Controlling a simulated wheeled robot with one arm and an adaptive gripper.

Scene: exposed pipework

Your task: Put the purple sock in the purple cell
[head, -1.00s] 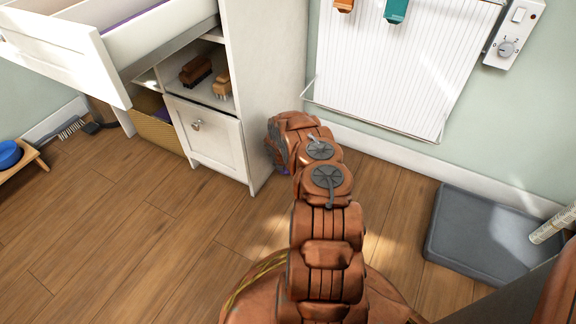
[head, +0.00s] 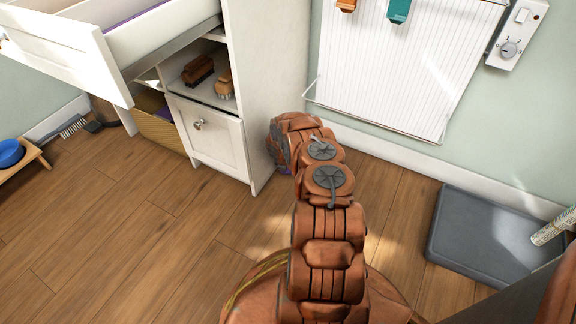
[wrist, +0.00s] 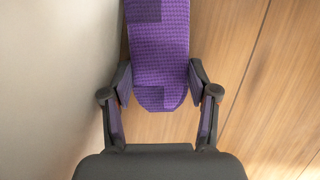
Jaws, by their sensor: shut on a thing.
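The purple sock (wrist: 160,60) hangs between the two fingers of my gripper (wrist: 160,98) in the wrist view, with darker purple patches on its knit. The gripper is shut on it, above the wooden floor. In the head view my arm hides the gripper and nearly all of the sock, beside the white cabinet's right side. A pulled-out white drawer (head: 72,45) at the top left shows a purple strip (head: 140,14) inside. Its compartments are mostly cut off, so I cannot tell whether this strip is the purple cell.
A grey mat (head: 485,235) lies right.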

